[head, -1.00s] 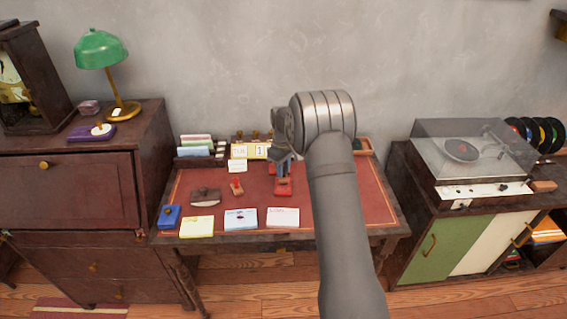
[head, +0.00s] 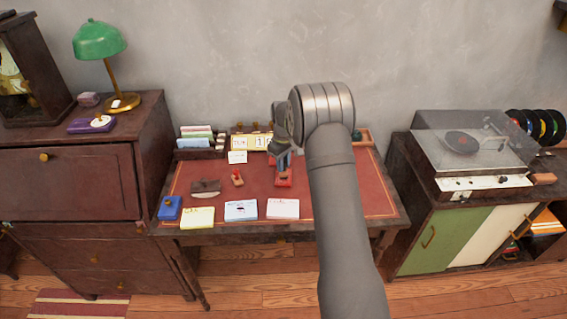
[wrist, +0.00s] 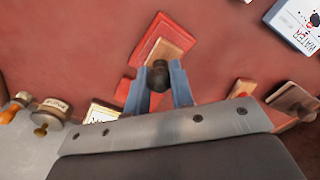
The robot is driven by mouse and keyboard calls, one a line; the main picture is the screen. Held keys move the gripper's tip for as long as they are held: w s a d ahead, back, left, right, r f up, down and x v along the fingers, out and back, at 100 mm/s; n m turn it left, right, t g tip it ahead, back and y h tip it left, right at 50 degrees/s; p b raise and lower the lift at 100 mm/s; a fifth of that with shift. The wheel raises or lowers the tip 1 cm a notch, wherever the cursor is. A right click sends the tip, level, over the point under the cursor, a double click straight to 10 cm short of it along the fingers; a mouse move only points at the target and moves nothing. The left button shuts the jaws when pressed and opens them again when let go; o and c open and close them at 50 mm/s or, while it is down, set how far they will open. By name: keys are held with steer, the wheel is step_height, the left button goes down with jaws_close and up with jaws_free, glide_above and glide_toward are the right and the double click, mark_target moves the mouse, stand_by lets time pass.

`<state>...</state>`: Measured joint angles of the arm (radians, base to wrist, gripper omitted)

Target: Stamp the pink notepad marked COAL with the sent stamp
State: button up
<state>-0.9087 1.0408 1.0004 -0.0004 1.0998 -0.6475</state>
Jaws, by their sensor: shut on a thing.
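My gripper (wrist: 158,88) is shut on the dark round knob of a wooden-bodied stamp (wrist: 168,42). The stamp is over a red ink pad (wrist: 141,58); I cannot tell whether it touches it. Which word the stamp carries is hidden. In the head view my gripper (head: 283,160) is near the middle of the desk, above the ink pad (head: 283,181). The pale pink notepad (head: 283,208) lies at the front of the desk, rightmost of three pads. Its marking is too small to read here.
A small red-topped stamp (head: 237,177), a wooden blotter (head: 205,187) and a blue box (head: 169,208) stand nearby. The desk's right side (head: 370,200) is clear.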

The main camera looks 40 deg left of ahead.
steer(key=shift+f, duration=0.55)
stand_by(1.1)
steer(key=shift+r, duration=3.55)
steer(key=s+d, duration=0.9)
steer(key=s, duration=0.2)
steer(key=shift+d+f, duration=0.2)
steer(key=shift+f, duration=1.35)
steer(key=shift+d+f, duration=0.15)
steer(key=shift+f, duration=1.35)
steer(key=shift+f, duration=0.6)
